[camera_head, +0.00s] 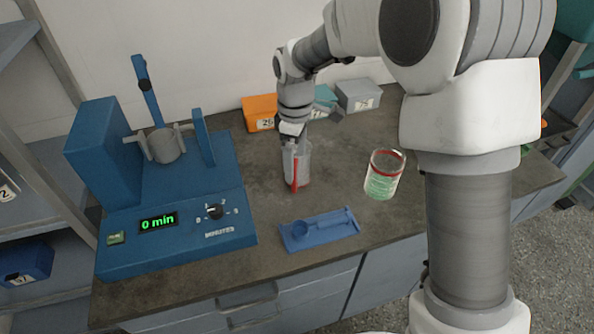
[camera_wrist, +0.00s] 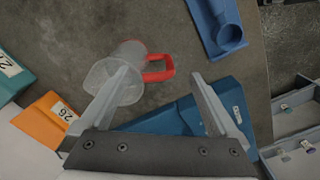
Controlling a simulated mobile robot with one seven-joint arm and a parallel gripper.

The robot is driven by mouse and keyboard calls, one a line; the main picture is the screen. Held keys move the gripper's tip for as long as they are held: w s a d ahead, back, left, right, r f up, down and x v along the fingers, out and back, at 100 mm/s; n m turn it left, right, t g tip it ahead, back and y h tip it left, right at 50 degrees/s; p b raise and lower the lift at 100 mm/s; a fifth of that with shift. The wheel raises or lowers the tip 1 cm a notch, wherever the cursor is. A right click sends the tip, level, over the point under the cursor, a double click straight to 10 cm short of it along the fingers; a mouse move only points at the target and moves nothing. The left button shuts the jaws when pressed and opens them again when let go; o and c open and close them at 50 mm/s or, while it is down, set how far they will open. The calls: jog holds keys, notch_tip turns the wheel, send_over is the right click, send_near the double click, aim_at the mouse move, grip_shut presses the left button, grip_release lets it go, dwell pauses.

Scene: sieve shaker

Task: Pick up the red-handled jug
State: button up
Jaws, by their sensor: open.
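The clear jug (camera_head: 303,160) stands upright on the bench in the head view, its red handle (camera_head: 295,174) facing the camera. In the wrist view the jug (camera_wrist: 125,88) shows left of centre, with its red handle (camera_wrist: 161,68) on its right side. My gripper (camera_head: 291,132) is above the jug, pointing down. In the wrist view my gripper (camera_wrist: 160,75) is open and empty; the handle appears between the two fingertips, and the left finger covers part of the jug. I cannot tell how much height separates the fingertips from the handle.
The blue sieve shaker (camera_head: 175,215) stands left. A blue tray (camera_head: 338,233) lies in front of the jug. A clear beaker with red rim and green contents (camera_head: 383,182) stands right. An orange box (camera_head: 259,108), a teal box (camera_head: 324,98) and a grey box (camera_head: 359,95) line the wall.

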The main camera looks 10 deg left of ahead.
jog(key=f+b, duration=0.1)
jog(key=f, duration=0.8)
jog(key=shift+w+f+b, duration=0.15)
jog(key=shift+w+b, duration=0.05)
jog(key=shift+b, duration=0.15)
jog(key=shift+c, duration=0.2)
grip_shut()
